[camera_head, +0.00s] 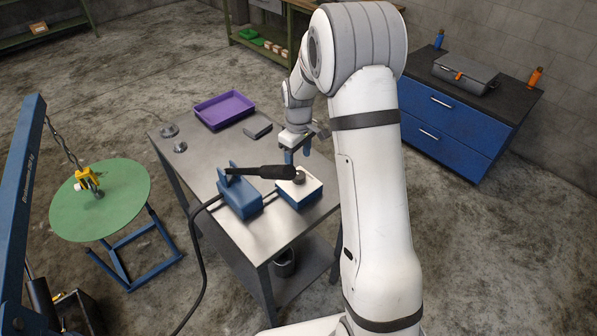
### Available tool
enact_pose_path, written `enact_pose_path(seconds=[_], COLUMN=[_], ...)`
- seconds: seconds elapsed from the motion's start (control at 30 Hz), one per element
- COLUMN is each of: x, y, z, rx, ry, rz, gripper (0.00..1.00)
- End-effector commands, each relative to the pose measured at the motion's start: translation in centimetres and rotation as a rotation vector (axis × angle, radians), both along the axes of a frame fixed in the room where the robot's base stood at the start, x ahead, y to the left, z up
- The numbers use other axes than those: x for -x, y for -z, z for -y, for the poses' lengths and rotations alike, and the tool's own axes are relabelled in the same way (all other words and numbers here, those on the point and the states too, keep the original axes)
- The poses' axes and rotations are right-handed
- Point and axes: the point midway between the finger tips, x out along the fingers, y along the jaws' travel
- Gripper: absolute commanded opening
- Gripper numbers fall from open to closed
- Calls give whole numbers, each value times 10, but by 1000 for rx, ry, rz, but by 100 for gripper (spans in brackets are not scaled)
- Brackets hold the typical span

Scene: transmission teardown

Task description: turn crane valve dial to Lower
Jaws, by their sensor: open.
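The dial's markings and setting are too small to read. My gripper (298,154) is above and slightly behind the dial, pointing down, with its blue fingers apart and nothing between them. It looks clear of the dial. A blue crane (24,170) stands at the left, with a chain and a yellow hook block (87,178) hanging over a round green table.
A blue pump unit (240,196) with a long black lever (262,172) stands left of the box; the lever reaches close to the dial. A purple tray (223,109) and small grey parts lie on the table (262,236). The round green table (112,214) stands left.

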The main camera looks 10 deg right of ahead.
Motion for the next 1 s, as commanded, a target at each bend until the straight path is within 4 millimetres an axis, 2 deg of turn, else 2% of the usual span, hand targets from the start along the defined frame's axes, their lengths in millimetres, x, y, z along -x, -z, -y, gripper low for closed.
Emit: enact_pose_path(seconds=[0.3, 0.43, 0.8, 1.0], x=[2, 1, 1, 1], y=[49, 63, 69, 69], z=[0, 0, 1, 1], rx=[0, 0, 0, 0], ry=[2, 2, 4, 4], rz=[-4, -3, 0, 0], gripper=[59, 59, 59, 42])
